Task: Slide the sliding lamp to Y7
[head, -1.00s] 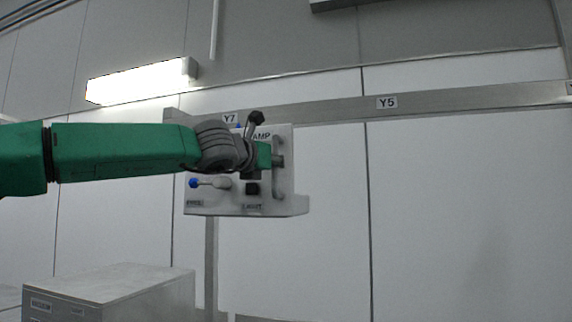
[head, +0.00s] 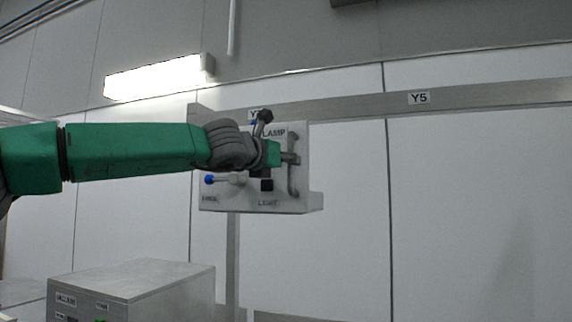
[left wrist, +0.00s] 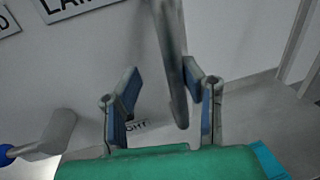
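The sliding lamp (head: 311,167) is a pale box marked LAMP, hung on a metal wall rail (head: 340,103). It has a vertical grey bar handle (head: 293,180) on its front right. My left gripper (head: 290,158) is at the handle. In the left wrist view the handle bar (left wrist: 168,45) passes between the open fingers (left wrist: 163,85), nearer the right finger, with a gap to the left one. My right gripper is not in view.
A Y5 label (head: 419,98) is farther right on the rail. A metal cabinet (head: 150,277) stands below left. The wall along the rail to the right is clear.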

